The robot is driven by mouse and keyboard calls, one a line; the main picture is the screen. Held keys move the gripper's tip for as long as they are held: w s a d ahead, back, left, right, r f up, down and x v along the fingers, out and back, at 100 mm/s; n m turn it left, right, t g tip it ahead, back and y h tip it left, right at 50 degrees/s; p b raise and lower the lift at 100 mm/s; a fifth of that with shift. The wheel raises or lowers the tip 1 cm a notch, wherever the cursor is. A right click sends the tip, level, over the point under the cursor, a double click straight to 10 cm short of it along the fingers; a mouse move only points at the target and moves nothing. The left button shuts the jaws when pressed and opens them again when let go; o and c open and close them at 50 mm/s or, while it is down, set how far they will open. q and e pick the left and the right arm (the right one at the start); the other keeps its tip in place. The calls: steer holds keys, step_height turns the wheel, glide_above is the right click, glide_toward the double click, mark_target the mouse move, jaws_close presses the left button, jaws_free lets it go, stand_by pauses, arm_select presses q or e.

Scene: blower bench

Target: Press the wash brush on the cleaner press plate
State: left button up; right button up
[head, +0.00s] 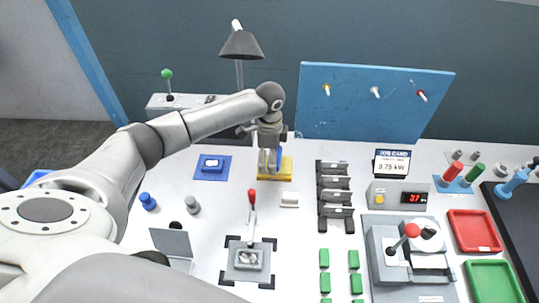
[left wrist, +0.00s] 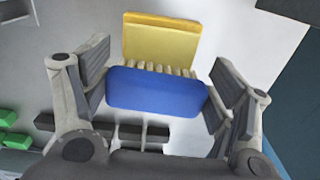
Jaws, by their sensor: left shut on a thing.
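The wash brush is a blue block with cream bristles (left wrist: 155,90), seen between the fingers of my left gripper in the left wrist view. My left gripper (head: 268,169) is shut on it, one finger at each end. In the head view only a little of the blue brush (head: 279,155) shows beside the fingers. A yellow block (left wrist: 160,38), which looks like the cleaner with its press plate, lies beyond the bristles; in the head view the yellow block (head: 284,173) is right under the gripper. Whether bristles and yellow touch, I cannot tell. My right gripper is not in view.
A blue mat with a blue block (head: 212,166) lies left of the gripper. A small white block (head: 289,200) and a red-knobbed lever fixture (head: 247,258) stand in front. A black rack (head: 335,190) is to the right. A lamp (head: 240,45) stands behind.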

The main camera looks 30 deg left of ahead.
arm_select(q)
steer(key=shift+f, duration=0.45)
steer(key=shift+s+f+p, duration=0.1)
steer(key=shift+p, duration=0.2)
stand_by(2.0)
step_height(320, 180, up, 7)
steer(key=p, duration=0.8)
stand_by(0.5)
stand_by(0.4)
